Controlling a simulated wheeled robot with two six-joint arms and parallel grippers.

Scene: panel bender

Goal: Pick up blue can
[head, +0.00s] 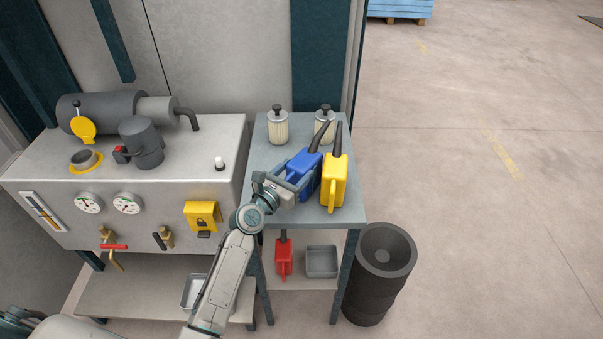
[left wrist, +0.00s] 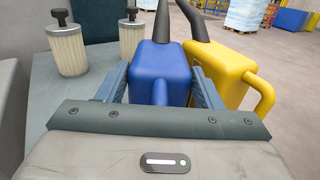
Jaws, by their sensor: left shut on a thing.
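The blue can (head: 303,166) with a dark spout is at the grey side table, tilted in the head view. My left gripper (head: 291,184) is shut on it from the front left. In the left wrist view the blue can (left wrist: 160,72) sits between the two fingers of my left gripper (left wrist: 158,90). I cannot tell whether its base touches the tabletop. A yellow can (head: 334,182) with a dark spout stands close on its right; it also shows in the left wrist view (left wrist: 222,75). My right gripper is not in view.
Two pale filters (head: 278,127) with dark knobs stand at the table's back. A red can (head: 283,257) and a grey bin (head: 321,261) are on the lower shelf. A dark ribbed barrel (head: 384,262) stands right of the table. The machine's grey tank (head: 150,207) is at left.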

